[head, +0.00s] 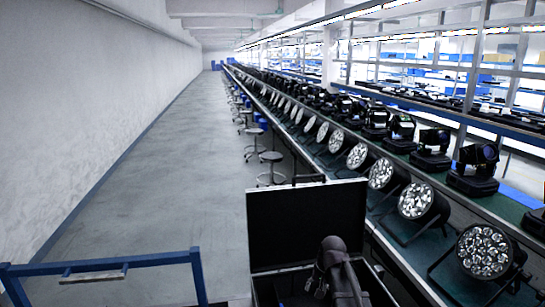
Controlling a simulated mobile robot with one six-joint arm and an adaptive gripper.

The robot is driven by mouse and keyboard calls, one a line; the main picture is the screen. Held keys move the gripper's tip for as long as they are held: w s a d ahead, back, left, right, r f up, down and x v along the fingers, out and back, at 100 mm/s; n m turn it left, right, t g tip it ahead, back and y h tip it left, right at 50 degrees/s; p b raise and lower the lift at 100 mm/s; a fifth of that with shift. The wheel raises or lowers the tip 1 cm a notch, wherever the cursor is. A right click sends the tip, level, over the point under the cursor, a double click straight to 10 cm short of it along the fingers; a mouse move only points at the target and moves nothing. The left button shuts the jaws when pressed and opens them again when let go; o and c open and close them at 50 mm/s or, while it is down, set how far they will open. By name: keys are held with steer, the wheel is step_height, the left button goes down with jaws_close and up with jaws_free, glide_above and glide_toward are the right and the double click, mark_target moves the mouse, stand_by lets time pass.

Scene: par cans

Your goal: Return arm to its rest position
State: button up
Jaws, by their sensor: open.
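A dark, rounded joint and a grey link of my arm show low in the middle of the head view. They are in front of the raised black lid (305,225) of an open case. My gripper (317,284) is small and dark at the left of this joint, low over the case. It is open, and I see nothing held in it. The case's inside is mostly dark, and its lower part is cut off by the frame edge. Par cans (484,251) with round, many-lens faces stand in a long row on the bench to the right.
Black moving-head lights (474,168) stand behind the par cans. A blue rail with a handle (95,268) crosses the lower left. Several round stools (271,157) line the bench. The grey floor (165,170) between wall and bench is clear.

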steer(key=s+d+f+n+h+b, duration=0.1)
steer(key=s+f, duration=0.1)
steer(key=s, duration=0.5)
steer(key=s+d+f+n+g+h+b, duration=0.1)
steer(key=s+f+b, duration=0.1)
steer(key=s, duration=0.6)
steer(key=shift+s+d+f+n, duration=0.25)
steer(key=shift+s+d+n, duration=0.05)
steer(key=shift+d, duration=0.1)
